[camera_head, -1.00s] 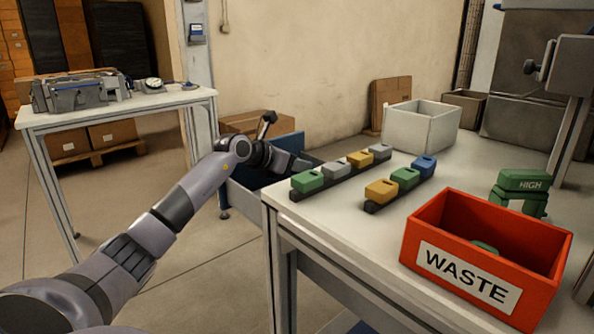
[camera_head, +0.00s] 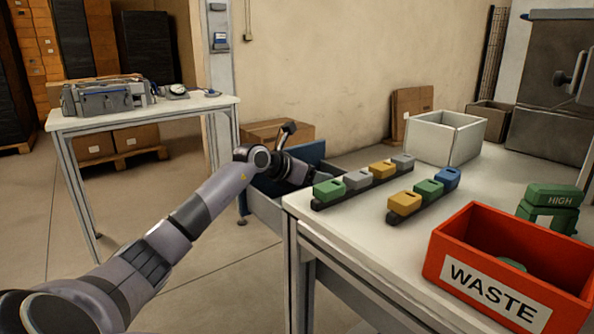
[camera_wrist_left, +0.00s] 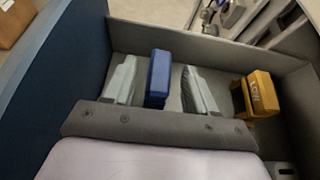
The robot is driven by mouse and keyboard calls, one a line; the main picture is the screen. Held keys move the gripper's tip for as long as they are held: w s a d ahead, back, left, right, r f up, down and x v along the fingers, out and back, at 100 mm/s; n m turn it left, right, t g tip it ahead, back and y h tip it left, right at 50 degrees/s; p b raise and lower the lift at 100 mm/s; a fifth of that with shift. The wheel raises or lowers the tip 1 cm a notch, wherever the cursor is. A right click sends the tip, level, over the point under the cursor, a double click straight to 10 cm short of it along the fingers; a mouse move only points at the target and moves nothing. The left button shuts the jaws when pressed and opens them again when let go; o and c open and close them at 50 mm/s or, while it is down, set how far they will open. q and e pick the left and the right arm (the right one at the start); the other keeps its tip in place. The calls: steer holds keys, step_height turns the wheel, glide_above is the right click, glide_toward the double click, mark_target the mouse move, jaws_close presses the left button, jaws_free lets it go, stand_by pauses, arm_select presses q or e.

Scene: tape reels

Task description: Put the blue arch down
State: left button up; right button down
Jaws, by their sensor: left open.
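In the left wrist view the blue arch (camera_wrist_left: 158,79) stands on the floor of a grey drawer (camera_wrist_left: 220,52), between the two fingers of my left gripper (camera_wrist_left: 159,88). A narrow gap shows on each side of the arch, so the gripper is open around it. The arch's lower part is hidden by the gripper body. In the head view my left gripper reaches down into the open drawer (camera_head: 265,208) at the table's left side. The arch is hidden there. My right gripper is in neither view.
A yellow arch (camera_wrist_left: 260,93) stands right of my fingers in the drawer. The drawer has a blue front panel (camera_wrist_left: 75,75). On the table (camera_head: 345,232) are two racks of coloured blocks, a red WASTE bin (camera_head: 448,245), a green HIGH arch (camera_head: 552,194) and a white box (camera_head: 440,140).

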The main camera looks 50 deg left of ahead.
arm_select(q)
steer(key=d+b+v, duration=0.1)
steer(key=v, duration=1)
steer(key=shift+a, duration=0.45)
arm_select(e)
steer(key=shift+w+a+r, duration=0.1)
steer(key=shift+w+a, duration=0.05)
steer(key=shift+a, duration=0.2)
arm_select(q)
steer(key=shift+r, duration=0.1)
